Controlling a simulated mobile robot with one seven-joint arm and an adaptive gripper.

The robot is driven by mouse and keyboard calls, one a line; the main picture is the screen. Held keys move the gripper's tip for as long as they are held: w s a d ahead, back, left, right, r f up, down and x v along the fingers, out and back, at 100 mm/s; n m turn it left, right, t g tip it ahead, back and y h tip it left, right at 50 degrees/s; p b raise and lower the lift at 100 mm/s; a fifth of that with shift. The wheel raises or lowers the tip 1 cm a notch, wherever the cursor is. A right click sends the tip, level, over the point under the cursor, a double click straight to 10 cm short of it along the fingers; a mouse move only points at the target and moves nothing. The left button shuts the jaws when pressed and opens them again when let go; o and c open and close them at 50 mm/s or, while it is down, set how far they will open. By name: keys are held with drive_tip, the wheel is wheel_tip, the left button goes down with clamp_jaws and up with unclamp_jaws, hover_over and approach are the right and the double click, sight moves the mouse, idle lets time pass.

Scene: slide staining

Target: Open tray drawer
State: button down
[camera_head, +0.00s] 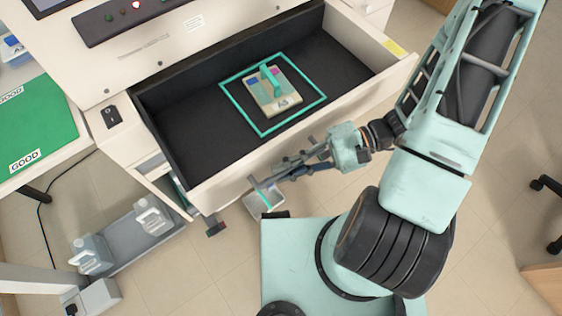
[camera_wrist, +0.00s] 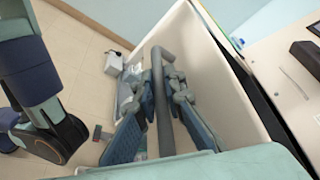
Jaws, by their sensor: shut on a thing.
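The tray drawer (camera_head: 180,135) of the white machine is pulled well out, with its dark inside showing in the head view. On its floor a teal square outline (camera_head: 309,111) surrounds a small tray labelled A3 (camera_head: 284,101) with a teal handle. My gripper (camera_head: 268,181) is at the outer side of the drawer front. In the wrist view my gripper (camera_wrist: 162,75) has its fingers on both sides of a grey bar handle (camera_wrist: 163,115), shut on it. The white drawer front (camera_wrist: 215,75) lies just behind the handle.
A green mat (camera_head: 45,120) marked GOOD lies on a table at left. White jugs (camera_head: 153,214) stand on a grey platform on the floor. A dark chair base (camera_head: 547,200) is at far right.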

drive_tip(key=c, duration=2.3)
unclamp_jaws()
drive_tip(key=shift+d, duration=0.1)
drive_tip(key=v, duration=1.2)
